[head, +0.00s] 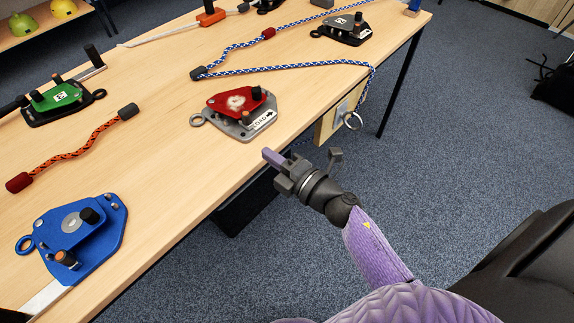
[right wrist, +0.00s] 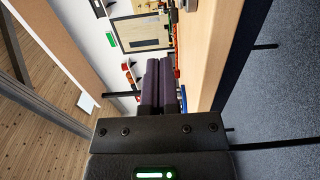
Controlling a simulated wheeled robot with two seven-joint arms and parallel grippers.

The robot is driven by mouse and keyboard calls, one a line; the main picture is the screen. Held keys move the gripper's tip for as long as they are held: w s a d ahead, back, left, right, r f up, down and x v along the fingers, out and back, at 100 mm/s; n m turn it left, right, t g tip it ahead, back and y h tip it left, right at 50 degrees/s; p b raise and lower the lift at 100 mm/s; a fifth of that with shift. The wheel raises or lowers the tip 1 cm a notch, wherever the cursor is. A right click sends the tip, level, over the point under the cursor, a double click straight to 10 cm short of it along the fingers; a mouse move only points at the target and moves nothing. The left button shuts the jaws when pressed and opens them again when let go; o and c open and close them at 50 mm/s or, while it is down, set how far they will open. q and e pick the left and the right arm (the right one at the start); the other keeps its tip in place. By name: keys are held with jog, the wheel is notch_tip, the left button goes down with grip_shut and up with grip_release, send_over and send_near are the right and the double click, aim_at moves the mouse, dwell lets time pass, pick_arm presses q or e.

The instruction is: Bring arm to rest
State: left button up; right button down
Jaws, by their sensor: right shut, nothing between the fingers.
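My right gripper (head: 272,158) is in the head view, just off the table's near edge, in front of the red and grey rigging device (head: 238,112). Its purple fingers are together and hold nothing. In the right wrist view the shut fingers (right wrist: 160,88) point along the table's side. My purple right arm reaches in from the lower right of the head view. My left gripper is not in view.
The wooden table (head: 165,150) carries a blue device (head: 85,235), a green device (head: 58,100), a black device (head: 345,28), a blue-white rope (head: 290,68) and an orange rope (head: 80,158). Carpet right of the table is open.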

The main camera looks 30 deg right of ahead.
jog(key=s+d+f+m+g+h+p, duration=0.2)
jog(key=s+f+m+g+h, duration=0.1)
jog(key=s+f+m, duration=0.5)
jog(key=s+d+f+m+g+h+p, duration=0.25)
jog(key=s+f, duration=0.35)
jog(key=f, duration=0.3)
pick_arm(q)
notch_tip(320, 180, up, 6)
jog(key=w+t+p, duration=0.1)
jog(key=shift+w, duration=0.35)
pick_arm(e)
jog(key=s+f+m+g, duration=0.3)
jog(key=s+g, duration=0.1)
jog(key=s, duration=0.5)
jog(key=s+f+m+g+h, duration=0.1)
jog(key=s+f+m+g, duration=0.1)
jog(key=s, duration=0.8)
jog(key=s+f+m+g, duration=0.3)
jog(key=s+g, duration=0.3)
jog(key=s, duration=0.4)
jog(key=shift+d+f+m, duration=0.35)
jog(key=shift+d+f, duration=0.1)
jog(key=shift+f, duration=0.25)
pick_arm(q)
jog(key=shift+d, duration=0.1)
pick_arm(e)
jog(key=shift+h, duration=0.25)
